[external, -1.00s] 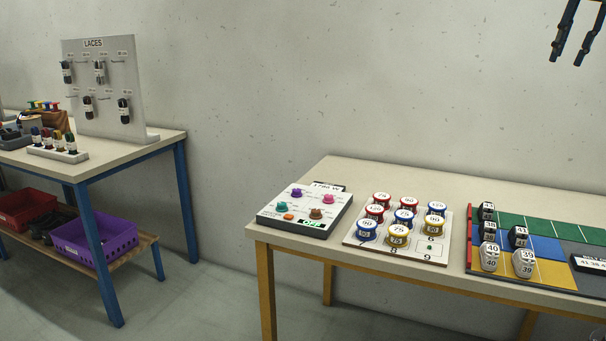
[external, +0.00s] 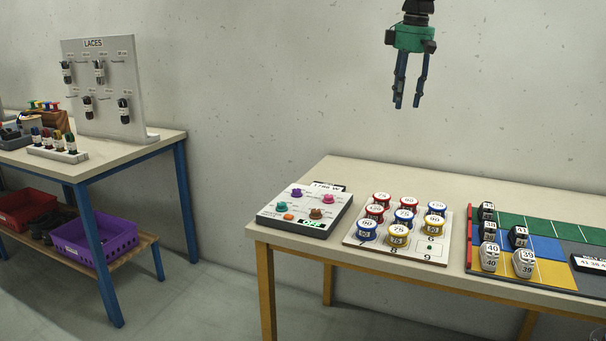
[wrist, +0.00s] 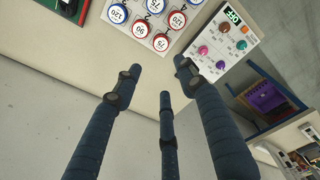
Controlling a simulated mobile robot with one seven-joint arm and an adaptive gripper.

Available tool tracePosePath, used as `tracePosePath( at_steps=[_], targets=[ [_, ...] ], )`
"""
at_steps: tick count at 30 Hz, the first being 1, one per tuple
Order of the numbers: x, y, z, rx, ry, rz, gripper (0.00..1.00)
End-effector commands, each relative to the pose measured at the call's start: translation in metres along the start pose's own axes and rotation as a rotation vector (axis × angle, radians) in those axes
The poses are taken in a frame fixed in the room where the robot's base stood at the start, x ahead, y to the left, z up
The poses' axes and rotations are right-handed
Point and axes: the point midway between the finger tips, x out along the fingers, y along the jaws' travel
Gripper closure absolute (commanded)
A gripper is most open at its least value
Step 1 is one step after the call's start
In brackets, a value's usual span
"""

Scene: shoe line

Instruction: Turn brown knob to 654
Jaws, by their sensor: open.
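The brown knob (external: 316,213) sits at the front right of a white control panel (external: 264,217) on the light table. It also shows in the wrist view (wrist: 225,27), beside the small green-lit display (wrist: 234,14), whose digits I cannot read surely. The display (external: 311,223) is just in front of the knob in the external view. My gripper (external: 408,104) hangs high above the table, right of the panel, fingers pointing down, open and empty. In the wrist view its spread fingers (wrist: 160,76) are apart from the panel.
Purple (external: 297,192), pink (external: 328,199) and teal (external: 282,204) knobs and an orange button (external: 288,216) share the panel. A board (external: 443,254) of round numbered tins stands just right of it. Further right is a coloured mat (external: 549,273) with shoes. The air around my gripper is clear.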

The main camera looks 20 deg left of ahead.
Motion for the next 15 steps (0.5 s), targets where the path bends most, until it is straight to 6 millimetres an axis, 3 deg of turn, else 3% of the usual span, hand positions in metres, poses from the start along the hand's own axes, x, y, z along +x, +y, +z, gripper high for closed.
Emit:
tracePosePath(
  at_steps=[1,6,15],
  targets=[
    [0.016,-0.014,-0.017,-0.036,-0.010,-0.008,0.59],
    [0.061,-0.060,-0.066,-0.148,-0.034,-0.028,0.59],
    [0.139,-0.145,-0.128,-0.325,-0.074,-0.058,0.59]
  ],
)
